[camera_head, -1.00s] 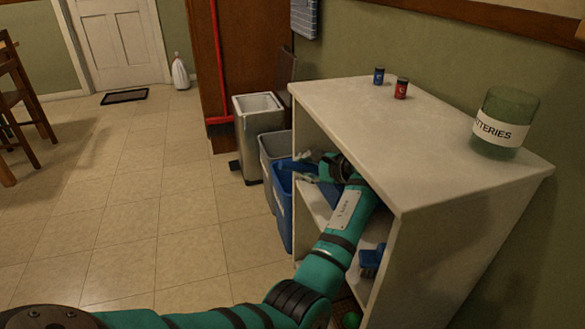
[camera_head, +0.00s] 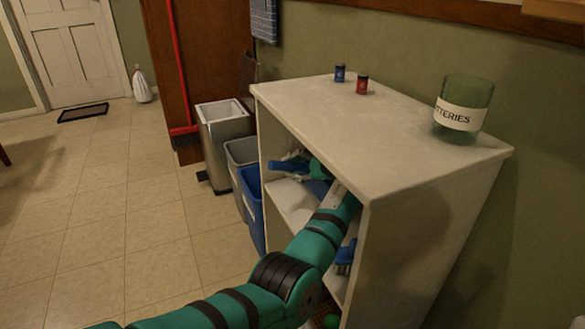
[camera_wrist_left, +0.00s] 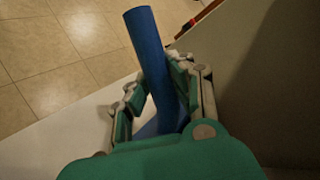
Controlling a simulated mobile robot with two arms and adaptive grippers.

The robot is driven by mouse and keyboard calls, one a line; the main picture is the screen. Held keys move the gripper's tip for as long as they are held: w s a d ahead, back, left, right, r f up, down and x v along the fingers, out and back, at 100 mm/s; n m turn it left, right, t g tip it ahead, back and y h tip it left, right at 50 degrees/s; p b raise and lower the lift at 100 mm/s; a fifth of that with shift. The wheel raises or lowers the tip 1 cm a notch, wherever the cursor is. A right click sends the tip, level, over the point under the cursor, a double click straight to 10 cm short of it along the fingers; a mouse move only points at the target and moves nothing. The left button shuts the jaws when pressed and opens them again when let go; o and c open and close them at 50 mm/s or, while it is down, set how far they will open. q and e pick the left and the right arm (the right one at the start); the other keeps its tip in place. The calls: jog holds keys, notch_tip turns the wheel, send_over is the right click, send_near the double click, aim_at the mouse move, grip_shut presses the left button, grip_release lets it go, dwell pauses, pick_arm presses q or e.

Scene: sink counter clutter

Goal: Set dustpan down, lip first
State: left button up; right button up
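The blue dustpan shows in the wrist view with its handle (camera_wrist_left: 150,50) between the two fingers of my left gripper (camera_wrist_left: 157,78), which look closed against it. Its lower part runs down behind my gripper and is mostly hidden. In the head view the handle (camera_head: 287,167) points left out of my left gripper (camera_head: 304,166), inside the upper opening of the white shelf unit (camera_head: 420,250). A blue piece of the pan (camera_head: 318,187) shows just below, near the shelf board (camera_head: 292,204). I cannot tell whether the pan's lip touches the board. My right gripper is out of view.
A blue-bristled item (camera_head: 346,256) sits lower in the unit. Several bins, including a steel one (camera_head: 225,135), stand left of the unit.

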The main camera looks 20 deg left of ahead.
aim_at(279, 168)
pick_arm(q)
jog(key=o, duration=0.5)
jog(key=shift+s+a+r+p, duration=0.2)
jog(key=shift+s+a+p, duration=0.2)
jog(key=shift+p, duration=0.1)
jog(key=s+a, duration=0.1)
jog(key=s+a+p, duration=0.1)
jog(key=s, duration=0.1)
jog(key=shift+a+r+p, duration=0.2)
jog(key=shift+r+p, duration=0.1)
jog(key=s+a+r+p, duration=0.1)
jog(key=s+a+p, duration=0.4)
jog(key=s, duration=0.1)
jog(key=s+a+r+p, duration=0.1)
jog(key=s+a+p, duration=0.4)
jog(key=s+p, duration=0.1)
jog(key=s+a+r+p, duration=0.1)
jog(key=s+a+p, duration=0.5)
jog(key=s, duration=0.1)
jog(key=shift+a, duration=0.1)
